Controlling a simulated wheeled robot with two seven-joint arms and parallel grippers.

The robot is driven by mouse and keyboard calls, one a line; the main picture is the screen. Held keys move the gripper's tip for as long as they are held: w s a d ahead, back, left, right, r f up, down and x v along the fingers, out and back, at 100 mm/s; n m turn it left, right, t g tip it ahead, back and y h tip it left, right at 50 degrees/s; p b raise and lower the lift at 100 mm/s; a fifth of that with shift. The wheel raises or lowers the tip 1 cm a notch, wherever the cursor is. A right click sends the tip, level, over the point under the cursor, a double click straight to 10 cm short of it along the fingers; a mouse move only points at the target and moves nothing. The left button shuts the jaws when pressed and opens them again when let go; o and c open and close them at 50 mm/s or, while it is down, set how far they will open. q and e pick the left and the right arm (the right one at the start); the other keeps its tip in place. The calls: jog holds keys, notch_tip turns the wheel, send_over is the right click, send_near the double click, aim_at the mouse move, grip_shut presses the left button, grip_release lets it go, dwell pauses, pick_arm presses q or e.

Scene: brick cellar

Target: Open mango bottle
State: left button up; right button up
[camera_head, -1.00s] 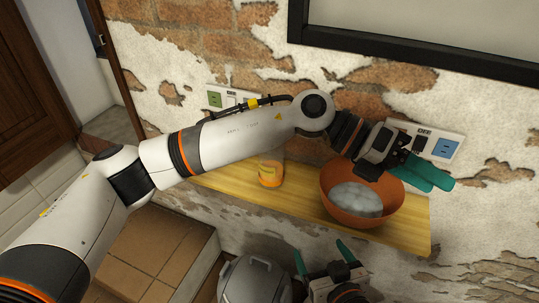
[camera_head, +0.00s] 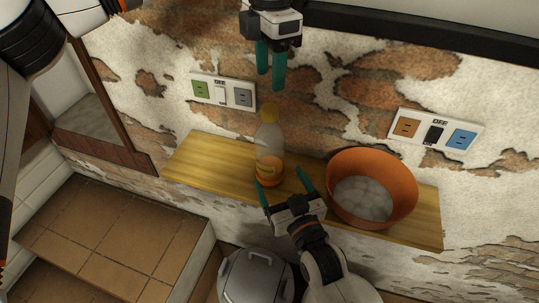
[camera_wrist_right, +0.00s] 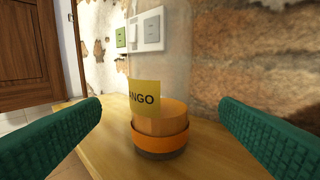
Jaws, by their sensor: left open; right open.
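The mango bottle (camera_head: 269,158) stands upright on the wooden shelf (camera_head: 208,160). My right gripper (camera_head: 280,178) is open in front of the bottle's lower part. Its green fingers are spread to either side, and the right wrist view shows gaps between them and the bottle. My left gripper (camera_head: 272,84) is open and empty, pointing down above the cap.
An orange bowl (camera_head: 398,172) with a pale grey inside stands on the shelf right of the bottle. Socket panels (camera_head: 222,91) and (camera_head: 436,131) sit on the brick wall behind. A grey lidded bin (camera_head: 256,278) is below the shelf. The shelf's left end is clear.

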aim_at(270, 107)
pick_arm(q)
jog(key=shift+w, duration=0.1)
pick_arm(e)
jog(key=x, duration=0.7)
jog(key=shift+w+a, duration=0.15)
jog(key=shift+w, duration=0.15)
jog(key=shift+c, duration=0.3)
jog(key=c, duration=1.8)
pick_arm(q)
jog(key=m, duration=0.6)
jog(key=shift+f, duration=0.1)
pick_arm(e)
grip_shut()
pick_arm(q)
jog(key=m, duration=0.4)
jog(key=shift+d+m, duration=0.1)
jog(key=shift+m, duration=0.3)
jog(key=m, duration=0.4)
jog(key=shift+m, duration=0.4)
jog(key=m, duration=0.6)
jog(key=shift+m, duration=0.3)
jog(key=shift+f, duration=3.95)
